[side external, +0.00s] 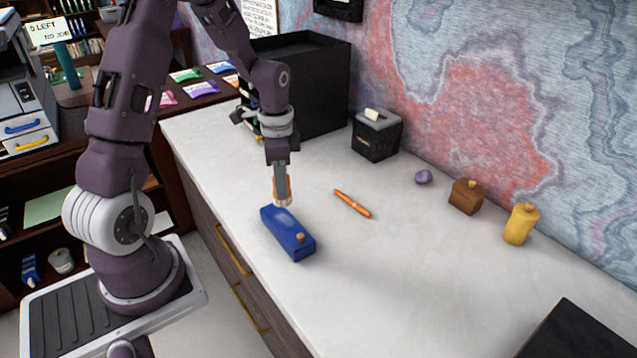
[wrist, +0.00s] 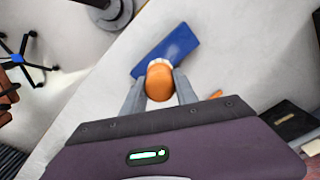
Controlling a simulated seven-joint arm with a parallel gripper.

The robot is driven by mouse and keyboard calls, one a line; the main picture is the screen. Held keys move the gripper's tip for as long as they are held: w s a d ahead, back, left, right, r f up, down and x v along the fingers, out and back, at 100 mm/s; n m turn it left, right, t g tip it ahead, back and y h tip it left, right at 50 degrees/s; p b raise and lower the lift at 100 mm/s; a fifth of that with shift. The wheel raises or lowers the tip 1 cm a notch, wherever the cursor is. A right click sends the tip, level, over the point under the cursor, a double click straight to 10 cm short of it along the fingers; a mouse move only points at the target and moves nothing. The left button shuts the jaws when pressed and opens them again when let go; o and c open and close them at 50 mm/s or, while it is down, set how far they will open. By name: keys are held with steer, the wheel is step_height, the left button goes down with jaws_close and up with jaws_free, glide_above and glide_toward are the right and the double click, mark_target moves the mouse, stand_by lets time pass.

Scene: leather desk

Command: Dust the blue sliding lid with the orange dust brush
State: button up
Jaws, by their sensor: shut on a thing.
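My gripper (side external: 282,180) is shut on the orange dust brush (wrist: 159,82) and points down at the far end of the lid. The brush's pale bristles (side external: 284,203) are at or just above the lid; I cannot tell if they touch. The gripper fingers partly hide the brush in the side view.
An orange pen (side external: 352,203) lies right of the box. A black tissue box (side external: 376,136), a purple lump (side external: 423,177), a brown block (side external: 467,196) and a yellow bottle (side external: 521,224) stand along the wall. A large black case (side external: 310,85) is behind.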

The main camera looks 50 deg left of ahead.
mark_target(283, 204)
steer(key=shift+s+f, duration=0.1)
steer(key=shift+f, duration=3.35)
steer(key=shift+w+f, duration=0.2)
steer(key=shift+w, duration=0.4)
jaws_close()
steer(key=shift+a, duration=0.3)
steer(key=shift+s+a+f, duration=0.15)
steer(key=shift+a+f, duration=0.1)
steer(key=shift+f, duration=0.05)
steer(key=shift+s, duration=0.35)
steer(key=shift+a, duration=0.3)
steer(key=shift+w+a, duration=0.2)
steer(key=shift+w, duration=0.4)
steer(key=shift+a+f, duration=0.1)
steer(key=shift+a, duration=0.2)
steer(key=shift+s+a, duration=0.2)
steer(key=shift+s, duration=0.45)
step_height(283, 204, up, 8)
